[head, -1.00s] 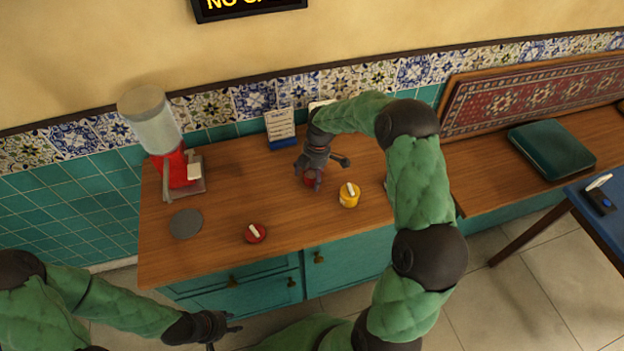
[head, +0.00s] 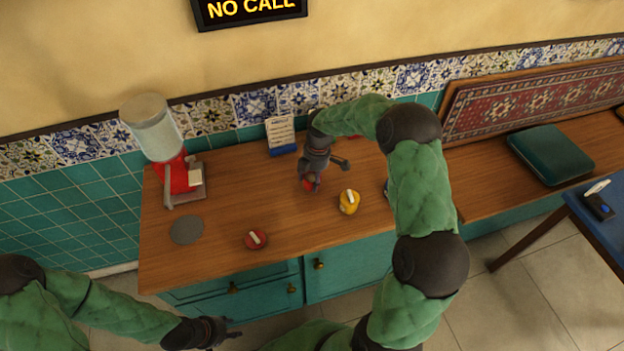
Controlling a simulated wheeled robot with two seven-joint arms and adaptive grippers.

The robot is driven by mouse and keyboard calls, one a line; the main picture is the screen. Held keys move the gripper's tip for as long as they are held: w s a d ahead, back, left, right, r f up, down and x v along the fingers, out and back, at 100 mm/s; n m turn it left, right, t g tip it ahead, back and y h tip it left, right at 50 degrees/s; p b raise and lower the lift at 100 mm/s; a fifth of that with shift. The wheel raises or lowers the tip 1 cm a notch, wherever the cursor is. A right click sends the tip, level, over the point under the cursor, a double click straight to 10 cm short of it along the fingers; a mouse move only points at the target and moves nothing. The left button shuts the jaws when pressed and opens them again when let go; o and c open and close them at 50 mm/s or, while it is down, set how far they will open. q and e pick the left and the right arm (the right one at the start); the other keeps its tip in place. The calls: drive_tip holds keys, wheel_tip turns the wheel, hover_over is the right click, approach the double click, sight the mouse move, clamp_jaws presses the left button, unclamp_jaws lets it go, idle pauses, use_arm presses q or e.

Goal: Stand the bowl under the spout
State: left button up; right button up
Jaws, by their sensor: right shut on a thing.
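The red dispenser (head: 178,178) with a clear hopper stands at the left of the wooden counter; its spout is too small to make out. My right gripper (head: 311,181) reaches down from above at mid-counter and is shut on a small red thing (head: 309,185), mostly hidden by the fingers; I cannot tell whether it is the bowl. A yellow container (head: 349,203) with a white piece on top sits just right of it. A red container (head: 256,240) with a white piece sits near the front edge. My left gripper (head: 233,329) is empty, fingers apart, low in front of the counter.
A grey disc (head: 187,230) lies on the counter (head: 230,190) in front of the dispenser. A small card stand (head: 281,135) is at the back. The counter between dispenser and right gripper is clear. A bench with a green cushion (head: 551,154) is at right.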

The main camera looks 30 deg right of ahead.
drive_tip(key=s+a+r+p, duration=0.2)
drive_tip(key=s+r, duration=0.1)
drive_tip(key=r, duration=0.4)
drive_tip(key=shift+s+a+r, duration=0.2)
drive_tip(key=shift+s+a, duration=0.15)
drive_tip(key=s+a+r, duration=0.1)
drive_tip(key=s, duration=0.1)
drive_tip(key=s+a+r+p, duration=0.1)
drive_tip(key=s+a, duration=0.1)
drive_tip(key=s+a+r, duration=0.1)
drive_tip(key=s, duration=0.1)
drive_tip(key=shift+s+a+r+p, duration=0.15)
drive_tip(key=shift+s+a+p, duration=0.05)
drive_tip(key=shift+s+p, duration=0.1)
drive_tip(key=shift+w+a+f+m+t+h, duration=0.4)
drive_tip(key=shift+a+f+m, duration=0.7)
drive_tip(key=shift+m, duration=1.45)
drive_tip(key=shift+w+a+f+m+h, duration=0.1)
drive_tip(key=shift+w+a+f+m, duration=0.5)
drive_tip(key=shift+a+m, duration=1.4)
drive_tip(key=shift+w+a+f+m+t+h, duration=0.2)
drive_tip(key=shift+w+a+f+m, duration=0.55)
drive_tip(key=shift+m, duration=2.4)
drive_tip(key=shift+s+d+f, duration=0.1)
drive_tip(key=shift+s+f, duration=0.1)
drive_tip(key=shift+s, duration=0.1)
